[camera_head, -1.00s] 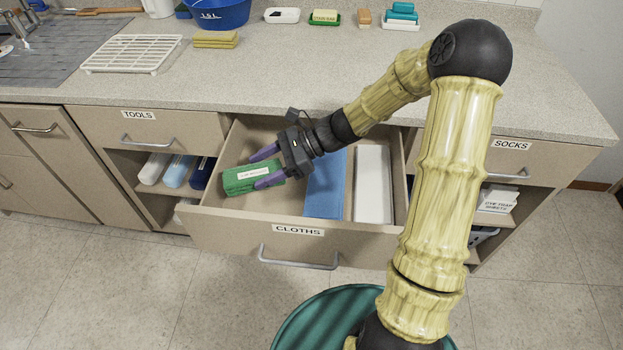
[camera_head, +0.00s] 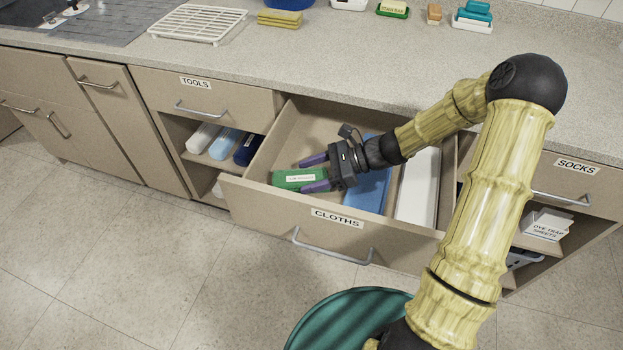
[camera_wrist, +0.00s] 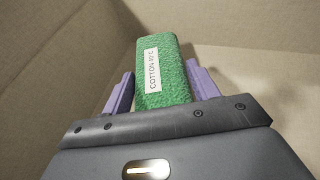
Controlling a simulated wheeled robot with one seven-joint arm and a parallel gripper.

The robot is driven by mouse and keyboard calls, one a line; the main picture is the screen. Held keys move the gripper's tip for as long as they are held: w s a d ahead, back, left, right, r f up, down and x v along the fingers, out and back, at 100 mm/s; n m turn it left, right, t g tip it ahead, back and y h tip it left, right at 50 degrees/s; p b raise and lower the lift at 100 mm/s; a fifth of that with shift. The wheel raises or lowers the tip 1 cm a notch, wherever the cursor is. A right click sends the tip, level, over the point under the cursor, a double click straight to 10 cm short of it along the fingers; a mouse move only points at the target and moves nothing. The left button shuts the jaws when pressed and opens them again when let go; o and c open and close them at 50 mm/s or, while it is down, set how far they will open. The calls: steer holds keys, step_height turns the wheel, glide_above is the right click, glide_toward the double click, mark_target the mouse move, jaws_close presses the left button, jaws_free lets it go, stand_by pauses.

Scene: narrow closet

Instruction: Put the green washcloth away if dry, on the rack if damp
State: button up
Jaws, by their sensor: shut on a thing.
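The green washcloth (camera_head: 290,178) is a folded bundle with a white label. Whether the cloth touches the drawer floor I cannot tell. A blue cloth (camera_head: 369,190) and a white cloth (camera_head: 418,185) lie to its right. A white rack (camera_head: 197,23) stands on the counter. I see no clear wet marks on the washcloth.
Closed drawers labelled TOOLS (camera_head: 205,97) and SOCKS (camera_head: 560,183) flank the open drawer. Yellow cloths (camera_head: 280,18) and soap dishes sit along the counter. A teal round bin-like shape (camera_head: 345,318) is at the bottom. The drawer walls stand close around my gripper.

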mark_target(328, 174)
steer(key=shift+f, duration=0.9)
steer(key=o, duration=1)
steer(key=shift+c, duration=0.2)
steer(key=shift+p+v, duration=0.7)
steer(key=shift+v, duration=3.1)
